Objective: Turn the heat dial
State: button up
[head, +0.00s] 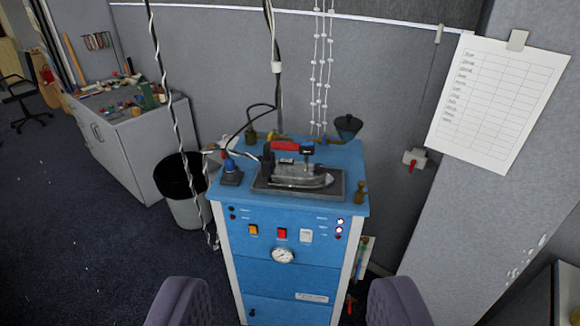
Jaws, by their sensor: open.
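A blue steam station (285,275) stands ahead of my gripper. A steam iron (300,176) with a red-and-black handle lies on a dark tray (335,192) on its top. A small black knob (307,150) stands up from the iron. A round white gauge (283,256) sits on the front panel below orange, red and white switches. I cannot tell for certain which part is the heat dial; the black knob looks most like one. My gripper (288,300) is open, its two grey-purple fingers wide apart at the bottom edge, apart from the station and empty.
Cables (278,70) hang from above to the station. A waste bin (186,190) stands to its left, near a cluttered grey cabinet (125,135). A paper chart (498,100) hangs on the right partition. A black funnel (348,125) and brass fittings sit on the station top.

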aim_at(318, 168)
jog(key=i+j, duration=0.1)
jog(key=i, duration=0.5)
jog(key=i+z, duration=0.1)
jog(key=i, duration=0.5)
jog(key=i+j, duration=0.2)
jog(key=i, duration=0.45)
jog(key=i+j, duration=0.15)
jog(key=i, duration=0.45)
jog(key=l+z, duration=0.05)
